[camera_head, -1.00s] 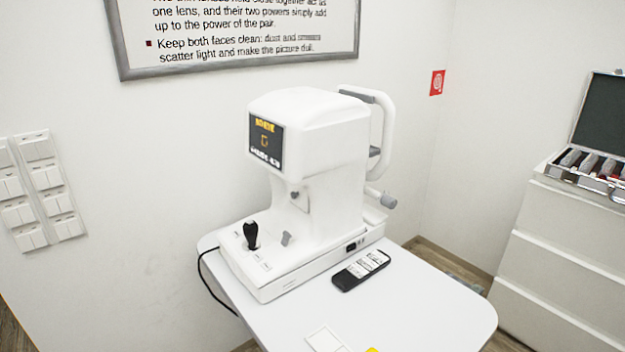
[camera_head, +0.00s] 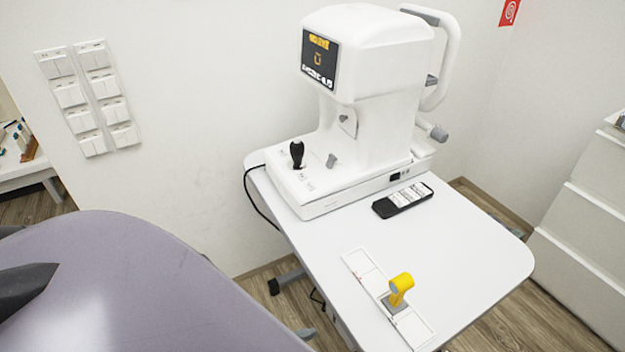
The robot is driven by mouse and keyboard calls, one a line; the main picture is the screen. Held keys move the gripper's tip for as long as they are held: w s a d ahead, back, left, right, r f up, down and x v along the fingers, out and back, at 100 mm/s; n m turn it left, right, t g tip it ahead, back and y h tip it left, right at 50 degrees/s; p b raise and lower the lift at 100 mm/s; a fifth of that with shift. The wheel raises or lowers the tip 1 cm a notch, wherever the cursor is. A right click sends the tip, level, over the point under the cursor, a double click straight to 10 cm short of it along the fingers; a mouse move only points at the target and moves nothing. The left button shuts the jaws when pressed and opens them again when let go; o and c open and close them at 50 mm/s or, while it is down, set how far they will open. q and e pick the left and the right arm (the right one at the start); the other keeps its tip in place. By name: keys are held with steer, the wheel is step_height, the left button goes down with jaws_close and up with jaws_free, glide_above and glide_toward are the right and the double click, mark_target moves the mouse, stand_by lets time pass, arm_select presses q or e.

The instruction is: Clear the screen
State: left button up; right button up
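The screen (camera_head: 319,60) is a small dark panel on the front of a white eye-test machine (camera_head: 375,55). It is lit and shows yellow and white marks too small to read. The machine stands on a white table (camera_head: 470,240). A black joystick (camera_head: 297,154) stands upright on its base, beside a small grey knob (camera_head: 332,160). A yellow-handled tool (camera_head: 400,288) stands on a long white strip with panels (camera_head: 362,266) near the table's front.
A black remote-like device (camera_head: 403,200) with white labels lies right of the machine's base. A black cable (camera_head: 258,202) hangs off the table's left edge. White drawers (camera_head: 590,230) stand at right. The table's right part is clear.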

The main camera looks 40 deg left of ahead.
stand_by(0.4)
arm_select(q)
jaws_close()
stand_by(1.6)
